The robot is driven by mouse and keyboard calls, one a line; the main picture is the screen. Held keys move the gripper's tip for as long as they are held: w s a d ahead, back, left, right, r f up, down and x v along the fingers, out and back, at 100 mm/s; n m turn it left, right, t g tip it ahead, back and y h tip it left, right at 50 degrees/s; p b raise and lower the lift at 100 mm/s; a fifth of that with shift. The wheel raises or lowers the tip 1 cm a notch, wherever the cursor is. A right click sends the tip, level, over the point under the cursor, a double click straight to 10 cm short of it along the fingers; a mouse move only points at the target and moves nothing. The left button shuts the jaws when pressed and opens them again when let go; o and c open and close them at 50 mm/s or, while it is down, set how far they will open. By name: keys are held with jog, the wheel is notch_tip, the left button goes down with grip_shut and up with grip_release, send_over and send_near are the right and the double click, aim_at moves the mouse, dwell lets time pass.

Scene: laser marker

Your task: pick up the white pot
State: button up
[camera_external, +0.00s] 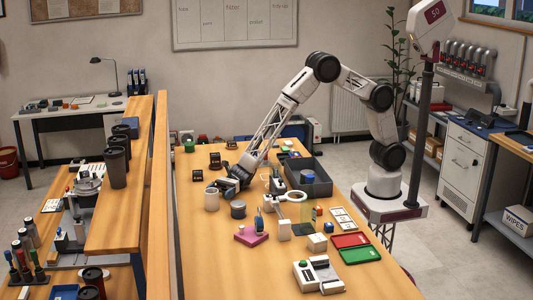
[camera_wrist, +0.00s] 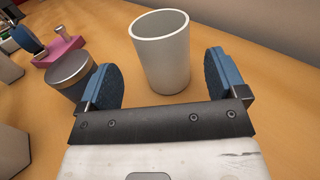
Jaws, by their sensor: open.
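The white pot (camera_wrist: 163,48) stands upright on the wooden table, with its open rim showing, in the upper middle of the wrist view. In the external view the pot (camera_external: 211,201) is a small pale cup near the left side of the table, just below my gripper (camera_external: 227,185). In the wrist view my gripper (camera_wrist: 161,72) is open, with one blue-padded finger on each side of the pot's lower part. The pot looks slightly ahead of the fingers. I see no clear contact, and nothing is held.
A grey lidded canister (camera_wrist: 71,72) stands close to the left finger and also shows in the external view (camera_external: 238,211). A pink block (camera_external: 251,236) lies nearer the camera. A dark bin (camera_external: 312,184) and small items fill the right. Table right of the pot in the wrist view is clear.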

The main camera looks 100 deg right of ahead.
aim_at(211, 197)
jog(key=shift+x, duration=2.6)
jog(key=shift+w+d, duration=0.1)
jog(key=shift+w, duration=0.05)
jog(key=c, duration=1.1)
